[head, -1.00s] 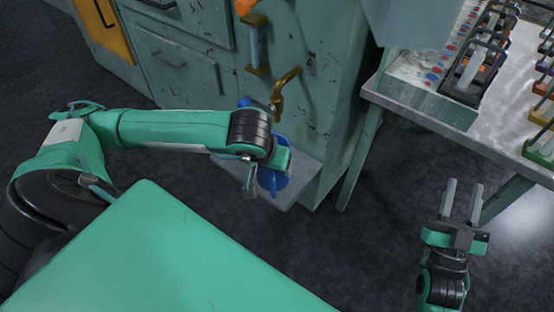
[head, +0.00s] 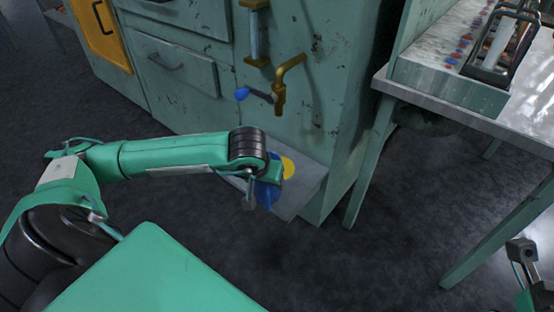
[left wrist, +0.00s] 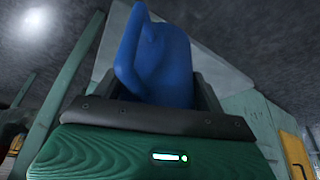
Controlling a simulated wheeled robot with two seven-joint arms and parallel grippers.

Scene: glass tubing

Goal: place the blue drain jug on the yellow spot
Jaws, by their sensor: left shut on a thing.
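The blue drain jug (head: 268,194) is in my left gripper (head: 263,192), at the near left edge of the grey ledge below the tap. The gripper partly hides it. The left wrist view also shows the jug (left wrist: 160,62) between the fingers, its handle to the left. The yellow spot (head: 288,168) shows on the ledge just behind and right of the jug. I cannot tell whether the jug touches the ledge. My right gripper (head: 522,252) is partly in view at the right edge; its opening is not clear.
A brass tap (head: 286,80) with a blue-ended lever (head: 242,94) sticks out from the green cabinet (head: 335,110) above the grey ledge (head: 302,190). A bench (head: 445,105) with racks stands at right. The dark floor in front is clear.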

